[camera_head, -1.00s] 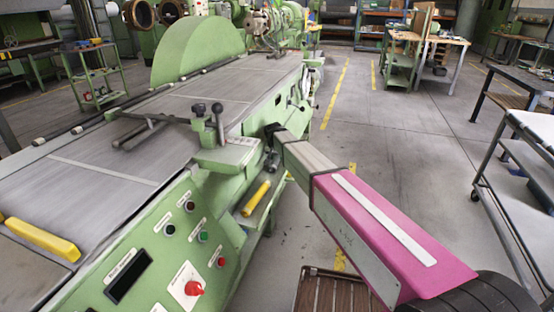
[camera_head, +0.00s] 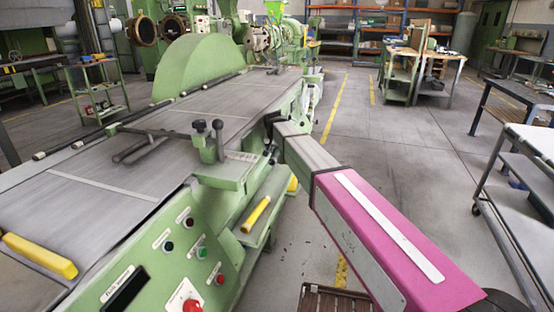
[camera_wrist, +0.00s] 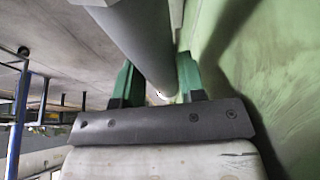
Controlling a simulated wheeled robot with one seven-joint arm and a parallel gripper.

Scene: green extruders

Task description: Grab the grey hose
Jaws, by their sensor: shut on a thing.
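The grey hose (camera_wrist: 142,38) is a smooth, thick grey tube in the wrist view, running from the top edge down between the fingers. My gripper (camera_wrist: 157,72) has two green fingers on a dark bar, one on each side of the hose, and it is shut on it. The hose lies close beside a green machine surface (camera_wrist: 245,75). In the head view my arm reaches to the side of the green machine (camera_head: 240,205), and I cannot make out the hose there.
A grey machine table with a lever clamp (camera_head: 208,142) and a yellow bar (camera_head: 40,255) lies left of my arm. A metal cart (camera_head: 520,170) stands at right. The floor (camera_head: 400,155) between is clear.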

